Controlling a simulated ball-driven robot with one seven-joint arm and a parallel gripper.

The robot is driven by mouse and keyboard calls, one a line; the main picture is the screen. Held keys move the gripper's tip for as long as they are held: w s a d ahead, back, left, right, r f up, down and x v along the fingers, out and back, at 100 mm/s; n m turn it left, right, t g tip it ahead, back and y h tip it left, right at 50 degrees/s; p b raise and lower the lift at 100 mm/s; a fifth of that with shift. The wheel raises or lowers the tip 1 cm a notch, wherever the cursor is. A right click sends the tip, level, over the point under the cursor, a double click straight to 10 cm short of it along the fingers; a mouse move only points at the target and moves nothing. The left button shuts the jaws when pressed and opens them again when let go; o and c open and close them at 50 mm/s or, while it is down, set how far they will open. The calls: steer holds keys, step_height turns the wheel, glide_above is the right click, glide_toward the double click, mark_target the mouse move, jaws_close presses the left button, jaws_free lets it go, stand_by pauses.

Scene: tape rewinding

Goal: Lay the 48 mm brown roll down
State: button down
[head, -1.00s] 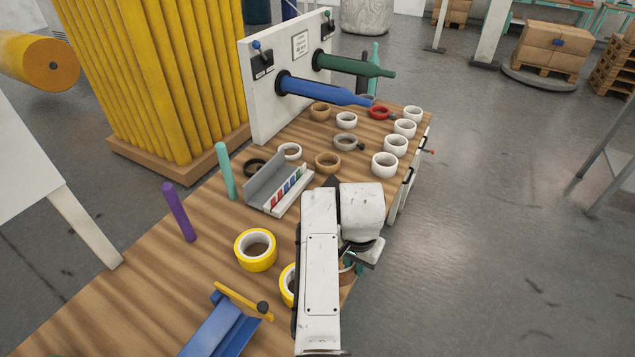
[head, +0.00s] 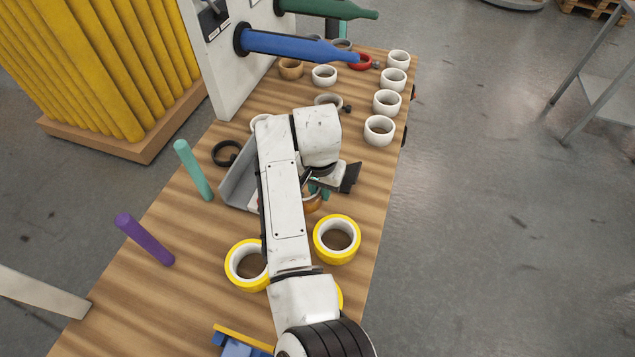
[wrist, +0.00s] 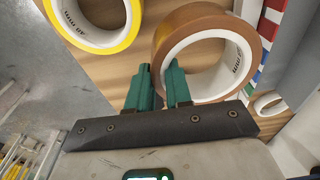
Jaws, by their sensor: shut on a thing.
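The brown roll (wrist: 184,29), with a white core and print inside it, fills the upper middle of the wrist view. My gripper (wrist: 161,82) has its two green fingers on either side of the roll's near wall and is shut on it. In the head view only a sliver of the brown roll (head: 312,204) shows below my gripper (head: 318,190); my arm and gripper hide most of it. The roll is over the wooden table (head: 215,313). I cannot tell whether it touches the wood.
Yellow rolls (head: 337,240) (head: 247,265) lie close in front of the brown roll. A grey angled holder (head: 238,181) with coloured stripes (wrist: 268,32) is beside it on the left. White rolls (head: 379,130) line the right edge. Purple (head: 145,239) and teal (head: 193,169) pegs stand left.

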mark_target(321, 203)
steer(key=shift+f+b, duration=2.7)
steer(key=shift+f, duration=0.2)
steer(key=shift+f, duration=0.1)
steer(key=c, duration=1)
jaws_free()
steer(key=shift+o, duration=0.2)
steer(key=r, duration=0.7)
steer(key=s+r, duration=0.1)
steer(key=r, duration=0.2)
steer(key=shift+a+r, duration=0.15)
steer(key=shift+r, duration=0.2)
